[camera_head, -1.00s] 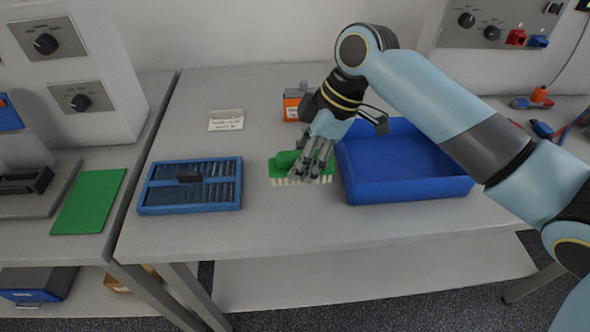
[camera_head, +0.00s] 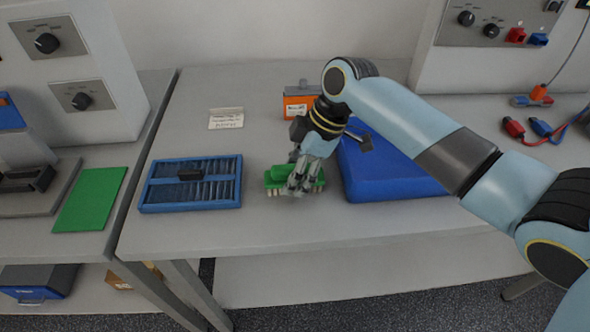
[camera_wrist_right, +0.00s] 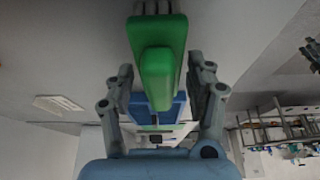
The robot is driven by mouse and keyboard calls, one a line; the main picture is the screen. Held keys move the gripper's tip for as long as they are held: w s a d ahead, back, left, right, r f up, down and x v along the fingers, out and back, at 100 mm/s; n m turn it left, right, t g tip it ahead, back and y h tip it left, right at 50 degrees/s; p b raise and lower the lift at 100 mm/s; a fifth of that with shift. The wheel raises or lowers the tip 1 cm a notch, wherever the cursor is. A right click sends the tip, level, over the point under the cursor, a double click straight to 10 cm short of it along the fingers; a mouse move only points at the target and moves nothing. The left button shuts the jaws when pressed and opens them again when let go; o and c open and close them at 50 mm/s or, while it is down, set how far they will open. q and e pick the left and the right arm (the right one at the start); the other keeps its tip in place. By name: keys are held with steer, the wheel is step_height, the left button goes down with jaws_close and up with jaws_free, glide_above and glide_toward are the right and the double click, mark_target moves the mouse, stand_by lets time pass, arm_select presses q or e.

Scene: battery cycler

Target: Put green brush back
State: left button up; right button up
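The green brush (camera_head: 281,173), with pale bristles along its underside, is low over the grey table between the blue slotted tray (camera_head: 144,200) and the blue bin (camera_head: 375,190). My right gripper (camera_head: 299,188) comes down over the brush from the right and is shut on it. Whether the bristles touch the table I cannot tell. My left gripper is not in view.
An orange box (camera_head: 298,103) stands at the back. A green mat (camera_head: 90,200) lies on the left bench. The table front is clear.

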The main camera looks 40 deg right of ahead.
steer(key=shift+o, duration=0.5)
steer(key=shift+r, duration=0.15)
steer(key=v, duration=1.2)
steer(key=shift+b, duration=0.3)
steer(key=shift+s, duration=0.1)
